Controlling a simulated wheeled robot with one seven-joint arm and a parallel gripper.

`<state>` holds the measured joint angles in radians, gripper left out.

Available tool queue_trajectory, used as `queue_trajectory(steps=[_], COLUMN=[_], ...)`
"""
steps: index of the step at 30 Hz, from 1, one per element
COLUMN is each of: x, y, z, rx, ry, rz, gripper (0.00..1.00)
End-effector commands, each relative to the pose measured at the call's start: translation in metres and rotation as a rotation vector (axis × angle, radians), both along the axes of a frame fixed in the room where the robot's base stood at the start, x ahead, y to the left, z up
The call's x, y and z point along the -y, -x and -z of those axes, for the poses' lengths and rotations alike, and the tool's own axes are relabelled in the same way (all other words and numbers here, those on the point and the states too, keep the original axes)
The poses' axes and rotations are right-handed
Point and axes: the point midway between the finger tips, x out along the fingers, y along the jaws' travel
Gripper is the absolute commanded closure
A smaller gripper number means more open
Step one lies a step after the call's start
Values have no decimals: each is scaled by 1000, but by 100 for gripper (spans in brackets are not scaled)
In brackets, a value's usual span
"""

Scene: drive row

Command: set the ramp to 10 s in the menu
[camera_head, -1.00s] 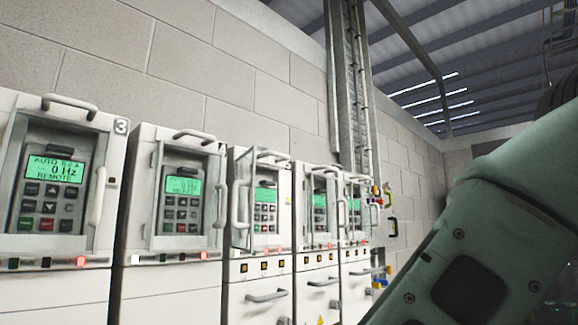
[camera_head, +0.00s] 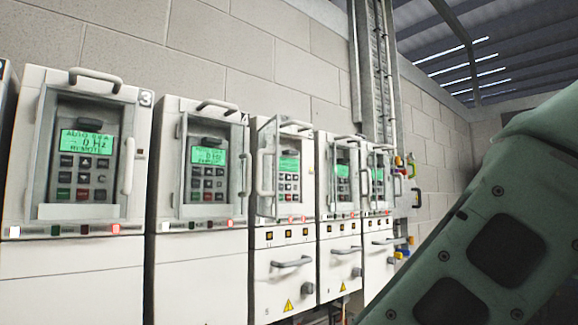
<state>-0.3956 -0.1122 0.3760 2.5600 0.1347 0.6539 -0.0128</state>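A row of several grey drive cabinets stands along the wall. Drive 3 (camera_head: 85,170) is nearest on the left; its keypad has a green display (camera_head: 88,146) that seems to read AUTO, 0 Hz, REMOTE. The second drive (camera_head: 205,170) shows a similar lit display (camera_head: 208,156), its text hard to read. A third drive (camera_head: 285,170) has a lit display and what looks like a partly swung-open clear cover. Two smaller drives follow at the right. No menu is legible on any display. My green arm fills the right side; my gripper is not in view.
Cover handles stick out from the drives, such as the one on drive 3 (camera_head: 128,166). Drawer handles (camera_head: 291,262) project below. Coloured padlock-like items (camera_head: 405,165) hang beyond the far drive. A metal cable tray (camera_head: 376,70) runs up the block wall.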

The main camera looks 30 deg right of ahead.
Motion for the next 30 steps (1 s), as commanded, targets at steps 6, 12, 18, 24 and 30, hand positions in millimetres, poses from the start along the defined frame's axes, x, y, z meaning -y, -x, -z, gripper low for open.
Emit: queue_trajectory(steps=[6,12,18,24,30], x=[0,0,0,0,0], y=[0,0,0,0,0], z=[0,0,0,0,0], rx=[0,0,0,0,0], ry=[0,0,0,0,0], rz=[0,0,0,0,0], gripper=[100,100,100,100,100])
